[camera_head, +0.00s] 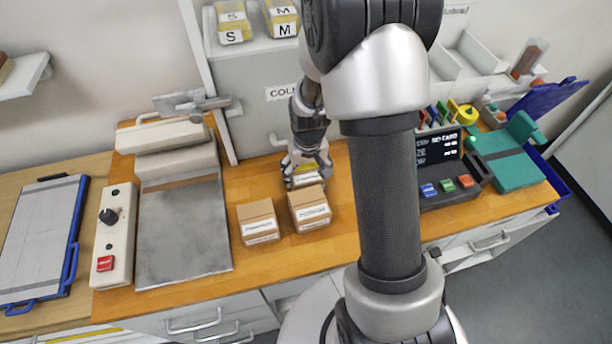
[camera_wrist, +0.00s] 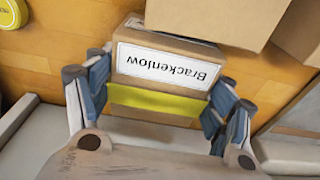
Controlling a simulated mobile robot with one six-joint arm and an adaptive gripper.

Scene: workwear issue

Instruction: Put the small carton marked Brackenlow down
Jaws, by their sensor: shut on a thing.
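The small carton marked Brackenlow (camera_wrist: 165,68) is between the fingers of my gripper (camera_head: 306,172) in the wrist view. Its white label reads upside down there, and a yellow-green band runs below the label. My gripper is shut on the carton, with one finger on each side. In the head view the carton is mostly hidden by my gripper, over the bench (camera_head: 340,185) behind two other cartons. I cannot tell whether its underside touches the bench.
Two similar labelled cartons, a left one (camera_head: 258,222) and a right one (camera_head: 309,209), stand in front of my gripper. A grey cabinet (camera_head: 255,115) rises behind. Bare wood shows between.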

